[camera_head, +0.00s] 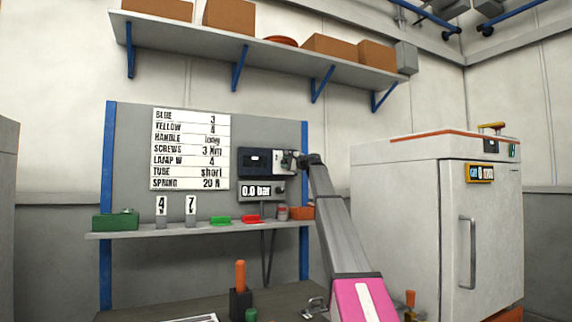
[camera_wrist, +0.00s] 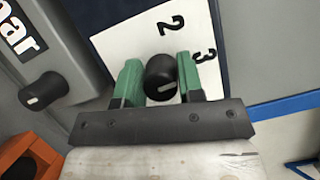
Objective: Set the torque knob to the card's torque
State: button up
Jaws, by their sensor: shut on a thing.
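The white card (camera_head: 190,150) on the back panel lists several lines in black print; its screws line reads 3 Nm. The torque knob (camera_wrist: 161,77) is a round black knob on a white dial plate (camera_wrist: 135,48) with the figures 2 and 3 showing. A small pale mark shows on the knob's face, but which figure it points at I cannot tell. My gripper (camera_wrist: 160,80) has its green fingers on both sides of the knob, shut on it. In the head view my gripper (camera_head: 291,161) reaches the dark blue unit (camera_head: 258,160) and covers the knob.
A grey unit reading 0.0 bar (camera_head: 257,190) sits just below, with its own black knob (camera_wrist: 43,91) left of my gripper. An orange box (camera_wrist: 28,158) is at lower left. The shelf (camera_head: 180,230) holds number cards, green and red pieces. A white cabinet (camera_head: 420,200) stands right.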

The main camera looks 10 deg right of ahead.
jog(key=shift+m, duration=0.4)
jog(key=o, duration=0.9)
jog(key=shift+s+d, duration=0.1)
jog(key=v, duration=1)
jog(key=shift+s+d+f, duration=0.15)
jog(key=shift+s+f, duration=0.05)
jog(key=shift+f, duration=0.1)
